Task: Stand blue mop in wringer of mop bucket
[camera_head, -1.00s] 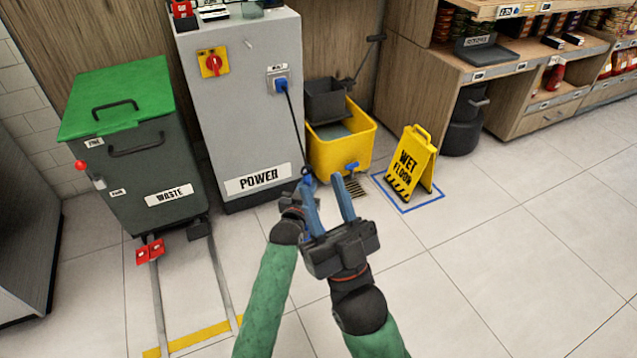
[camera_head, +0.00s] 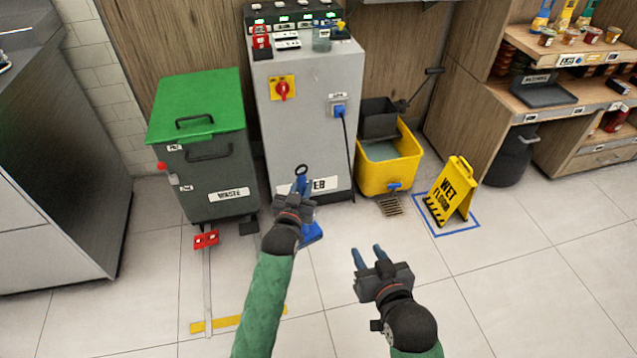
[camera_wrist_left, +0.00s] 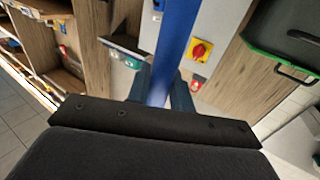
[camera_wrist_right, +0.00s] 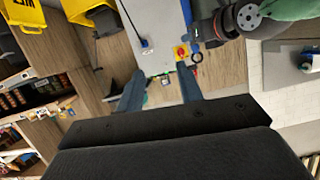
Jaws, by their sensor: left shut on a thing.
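My left gripper (camera_head: 300,192) is shut on the blue mop (camera_head: 312,233), in front of the grey power cabinet. The mop's ring end shows just above the fingers and a blue part shows below the wrist; the rest is hidden. In the left wrist view the blue handle (camera_wrist_left: 177,40) runs between the fingers. The yellow mop bucket (camera_head: 372,182) stands on the floor right of the cabinet. Its dark grey wringer (camera_head: 378,118) sits at its back left, apart from the mop. My right gripper (camera_head: 369,256) is open and empty, right of the left one.
The grey cabinet (camera_head: 305,120) has a blue plug and hanging cable. A green-lidded waste bin (camera_head: 205,165) stands left of it. A yellow wet-floor sign (camera_head: 452,190) and wooden shelving (camera_head: 470,100) are right of the bucket. The floor in front is mostly clear.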

